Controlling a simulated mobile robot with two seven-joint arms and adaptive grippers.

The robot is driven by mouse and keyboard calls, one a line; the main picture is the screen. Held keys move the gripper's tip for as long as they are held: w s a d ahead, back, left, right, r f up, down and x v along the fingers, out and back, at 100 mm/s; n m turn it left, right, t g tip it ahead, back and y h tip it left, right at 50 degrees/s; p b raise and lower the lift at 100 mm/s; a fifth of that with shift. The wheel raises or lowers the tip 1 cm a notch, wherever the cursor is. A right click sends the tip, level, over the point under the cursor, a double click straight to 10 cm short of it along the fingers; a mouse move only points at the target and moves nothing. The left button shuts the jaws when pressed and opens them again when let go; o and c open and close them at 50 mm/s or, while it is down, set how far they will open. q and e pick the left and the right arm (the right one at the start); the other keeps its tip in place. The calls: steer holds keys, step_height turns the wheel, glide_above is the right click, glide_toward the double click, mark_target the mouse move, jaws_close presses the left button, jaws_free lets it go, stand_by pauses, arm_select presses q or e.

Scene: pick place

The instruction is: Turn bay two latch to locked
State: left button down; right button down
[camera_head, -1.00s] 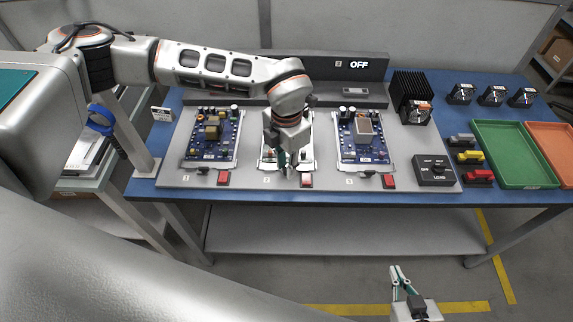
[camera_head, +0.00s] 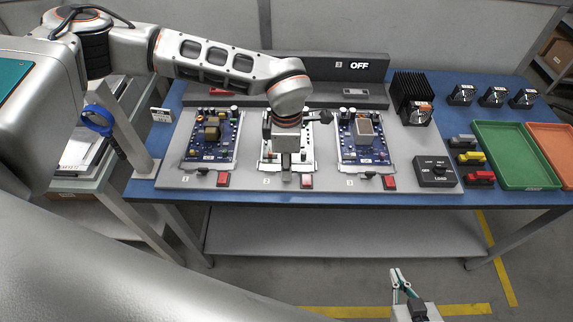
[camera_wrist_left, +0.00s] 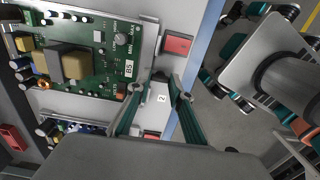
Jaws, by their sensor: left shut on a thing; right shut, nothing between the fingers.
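The bay two board (camera_head: 272,150) sits in the middle bay, partly covered by my left gripper (camera_head: 287,177). In the left wrist view the board (camera_wrist_left: 95,45) is green, with a large block on it. The small dark bay two latch (camera_wrist_left: 160,77) shows beside the board's edge, between the fingertips of my left gripper (camera_wrist_left: 157,88). That gripper is shut on the latch. In the head view the latch is hidden under my gripper, so its exact angle cannot be told. My right gripper (camera_head: 402,277) is shut and empty, low in front of the table.
A red block (camera_wrist_left: 178,45) stands close beside the latch; it also shows in the head view (camera_head: 306,181). Bay one board (camera_head: 210,135) and bay three board (camera_head: 362,138) flank bay two. A switch box (camera_head: 435,170) and green tray (camera_head: 512,150) stand right.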

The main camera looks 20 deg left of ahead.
arm_select(q)
steer(key=shift+r, duration=0.1)
stand_by(0.4)
steer(key=c, duration=1.8)
jaws_free()
step_height(320, 180, up, 12)
